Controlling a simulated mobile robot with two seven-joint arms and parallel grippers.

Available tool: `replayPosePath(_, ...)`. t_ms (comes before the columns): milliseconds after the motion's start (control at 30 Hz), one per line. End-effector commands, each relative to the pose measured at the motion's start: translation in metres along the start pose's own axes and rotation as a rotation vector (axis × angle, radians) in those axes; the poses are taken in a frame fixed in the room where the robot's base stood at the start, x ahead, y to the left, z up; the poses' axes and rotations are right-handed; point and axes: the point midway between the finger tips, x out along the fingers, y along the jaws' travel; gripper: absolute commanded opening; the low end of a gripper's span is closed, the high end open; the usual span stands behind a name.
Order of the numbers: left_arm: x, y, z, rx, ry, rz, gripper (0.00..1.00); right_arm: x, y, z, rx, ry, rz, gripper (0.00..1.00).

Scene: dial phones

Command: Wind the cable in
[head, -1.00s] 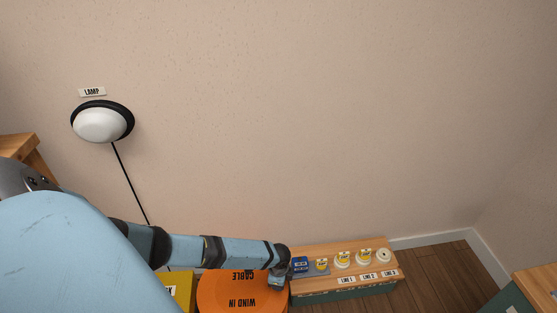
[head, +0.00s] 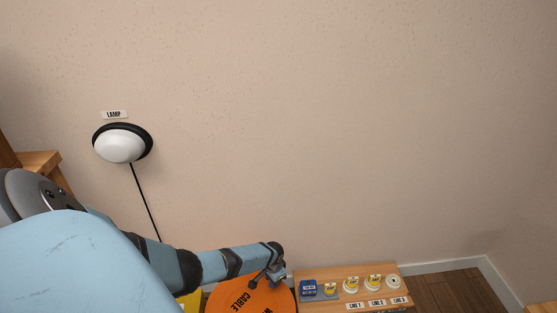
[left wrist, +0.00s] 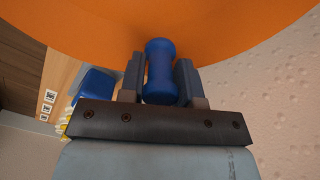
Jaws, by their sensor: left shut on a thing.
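The orange cable drum (head: 250,299), marked "CABLE" and "WIND IN", is at the bottom of the head view, cut off by the edge. Its orange face (left wrist: 225,25) fills the top of the left wrist view. A blue handle (left wrist: 160,72) stands out from this face. My left gripper (head: 274,272) is at the drum's upper right rim in the head view. In the left wrist view its fingers (left wrist: 160,80) lie on both sides of the blue handle, shut on it. My right gripper is not in view.
A wooden shelf (head: 327,275) right of the drum bears a blue block (head: 308,287) and several white-and-yellow round pieces, with line labels below. A white lamp (head: 120,146) hangs on the wall with a black cable (head: 145,203). A yellow thing (head: 192,301) is left of the drum.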

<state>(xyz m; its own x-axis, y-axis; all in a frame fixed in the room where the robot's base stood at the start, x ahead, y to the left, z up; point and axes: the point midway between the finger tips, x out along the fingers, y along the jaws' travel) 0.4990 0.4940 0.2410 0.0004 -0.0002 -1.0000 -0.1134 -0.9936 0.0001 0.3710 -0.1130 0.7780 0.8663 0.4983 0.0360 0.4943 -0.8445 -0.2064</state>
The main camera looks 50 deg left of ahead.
Motion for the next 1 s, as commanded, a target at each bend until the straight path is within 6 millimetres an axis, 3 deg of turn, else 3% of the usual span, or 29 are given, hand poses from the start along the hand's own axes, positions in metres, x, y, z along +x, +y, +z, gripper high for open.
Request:
replayPosePath(333,0.001,-0.018,0.008,-0.145,-0.004,0.000,0.00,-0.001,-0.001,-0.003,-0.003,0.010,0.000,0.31)
replayPosePath(900,0.002,-0.021,0.010,-0.170,-0.005,-0.001,0.00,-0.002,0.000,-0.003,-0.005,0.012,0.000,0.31)
replayPosePath(933,0.002,-0.021,0.010,-0.169,-0.005,-0.001,0.38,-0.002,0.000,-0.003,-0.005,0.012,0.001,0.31)
replayPosePath(1000,0.001,-0.021,0.010,-0.169,-0.004,-0.001,0.49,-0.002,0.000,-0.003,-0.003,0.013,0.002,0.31)
